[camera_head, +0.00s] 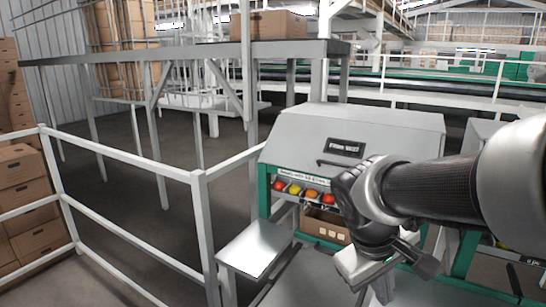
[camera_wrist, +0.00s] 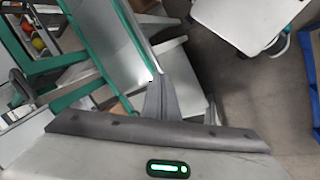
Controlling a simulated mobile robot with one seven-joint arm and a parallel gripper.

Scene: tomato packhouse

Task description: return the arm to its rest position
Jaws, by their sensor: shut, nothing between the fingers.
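My arm reaches in from the right edge of the head view and bends down at the wrist in front of a grey and green machine (camera_head: 360,130). My gripper (camera_head: 383,290) hangs low, pointing down, near the bottom edge of that view. In the wrist view my gripper (camera_wrist: 184,92) shows its dark fingers, with nothing held between them. The fingers appear clear of the surfaces below, though the exact gap cannot be told. My arm hides part of the machine's right front.
Several red, yellow and orange tomatoes (camera_head: 311,194) lie in the machine's front slot. A cardboard box (camera_head: 325,226) sits beneath it. A pale side shelf (camera_head: 254,247) and white railing (camera_head: 203,230) stand left.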

